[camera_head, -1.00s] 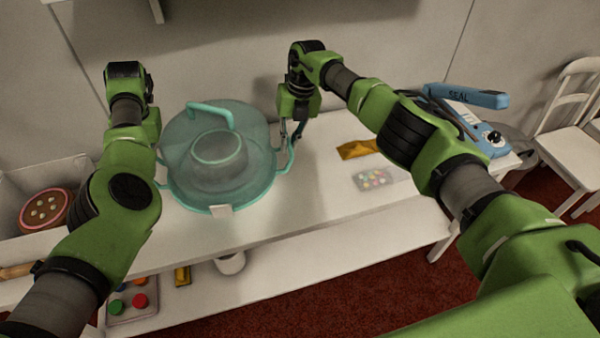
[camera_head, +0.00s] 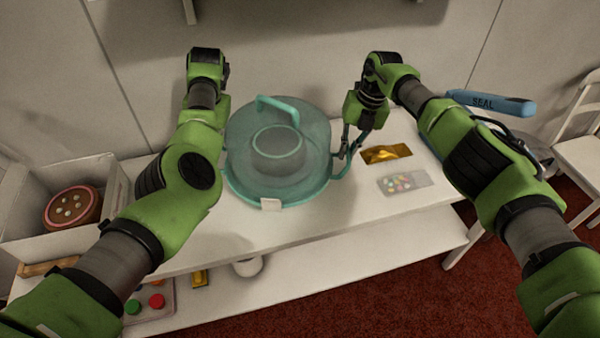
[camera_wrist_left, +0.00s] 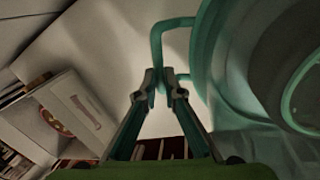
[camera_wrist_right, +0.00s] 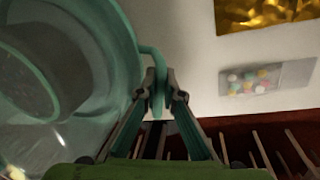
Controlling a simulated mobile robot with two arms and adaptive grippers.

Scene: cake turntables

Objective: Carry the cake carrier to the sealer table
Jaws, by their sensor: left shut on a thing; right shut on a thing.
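The cake carrier (camera_head: 240,150) is a teal, see-through domed container with a top handle and a loop handle on each side. A round shape shows inside it. It is upright over the white table; I cannot tell whether it touches the top. My right gripper (camera_head: 346,150) is shut on its right side handle, as the right wrist view (camera_wrist_right: 158,80) also shows. My left gripper (camera_wrist_left: 161,82) is shut on the left side handle in the left wrist view; my arm hides it in the head view. The blue sealer (camera_head: 490,103), marked SEAL, is at the right, partly behind my right arm.
The white table (camera_head: 300,225) holds a gold packet (camera_head: 385,154) and a clear packet of coloured pieces (camera_head: 403,183) right of the carrier. A white bin (camera_head: 115,180) with a round cake (camera_head: 72,208) stands at left. A white chair (camera_head: 580,150) is at right.

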